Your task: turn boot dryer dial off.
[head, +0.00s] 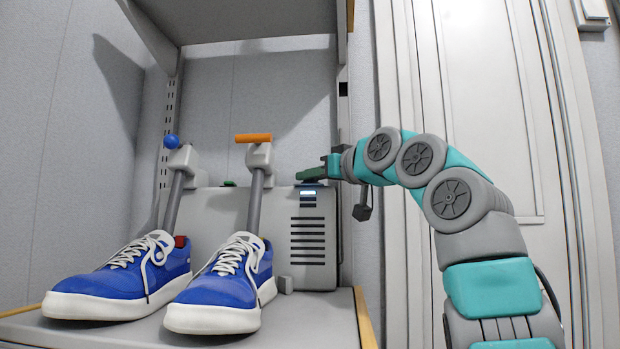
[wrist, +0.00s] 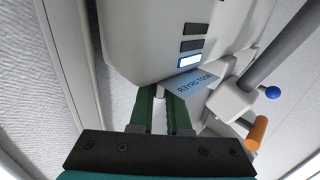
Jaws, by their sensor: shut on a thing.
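The boot dryer (head: 310,262) is a grey box with dark vent slots, standing at the back of the shelf behind two blue shoes. A small bright light strip (head: 307,193) shows near its top right; it also shows lit in the wrist view (wrist: 190,61). My gripper (head: 309,174) has green fingers and reaches in from the right to the dryer's top right edge. In the wrist view my gripper (wrist: 160,93) is shut on a small grey piece, which looks like the dial, beside the dryer's printed label (wrist: 215,84). The fingers hide most of the dial, so its setting cannot be read.
The left shoe (head: 120,280) and right shoe (head: 228,287) stand on the shelf (head: 310,320) in front of the dryer. Two tubes rise from them, one with a blue ball (head: 172,141), one with an orange bar (head: 254,138). An upper shelf (head: 240,18) hangs above.

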